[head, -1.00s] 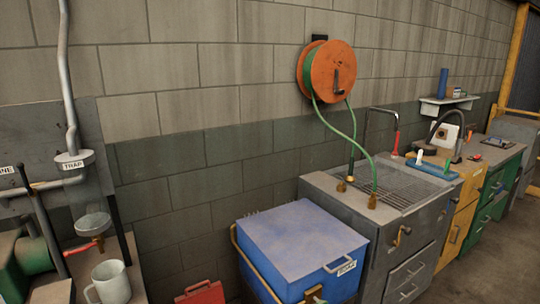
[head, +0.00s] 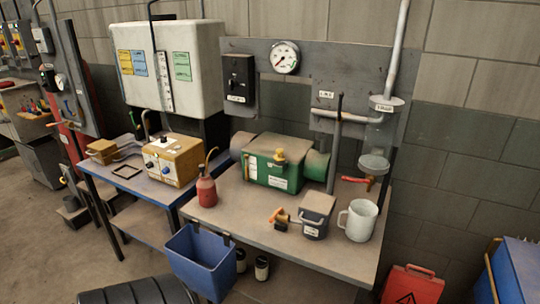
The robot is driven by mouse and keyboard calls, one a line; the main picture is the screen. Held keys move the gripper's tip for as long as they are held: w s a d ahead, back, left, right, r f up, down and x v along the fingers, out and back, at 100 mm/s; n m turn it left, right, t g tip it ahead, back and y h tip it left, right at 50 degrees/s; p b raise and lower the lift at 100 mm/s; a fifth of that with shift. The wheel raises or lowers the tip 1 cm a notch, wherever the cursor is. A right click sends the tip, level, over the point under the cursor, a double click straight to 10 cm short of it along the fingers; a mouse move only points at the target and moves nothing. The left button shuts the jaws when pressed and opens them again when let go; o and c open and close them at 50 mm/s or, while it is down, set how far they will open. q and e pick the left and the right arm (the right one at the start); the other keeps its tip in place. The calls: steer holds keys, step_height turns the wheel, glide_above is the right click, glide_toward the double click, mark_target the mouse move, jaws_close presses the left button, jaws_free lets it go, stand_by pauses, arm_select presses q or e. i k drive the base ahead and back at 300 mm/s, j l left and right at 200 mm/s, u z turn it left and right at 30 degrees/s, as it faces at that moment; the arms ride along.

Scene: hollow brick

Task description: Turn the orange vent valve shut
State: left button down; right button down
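An orange valve handle (head: 276,214) sits low on the bench, on a small fitting at the left side of a small dark box with a label (head: 316,214). The label is too small to read. A second, red-orange lever (head: 356,180) sticks out to the left below the clear bowl under the pipe labelled TRAP (head: 384,105). Which of the two is the vent valve I cannot tell from the labels. Neither of my grippers is in the head view.
The bench (head: 340,248) also holds a green machine (head: 272,165), a red oil can (head: 207,191) and a white mug (head: 358,222). A blue bin (head: 200,262) hangs at its front edge. A red folding sign (head: 412,286) stands at the right. Open floor lies at the left.

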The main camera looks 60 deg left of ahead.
mark_target(276, 214)
steer(key=u, duration=1.65)
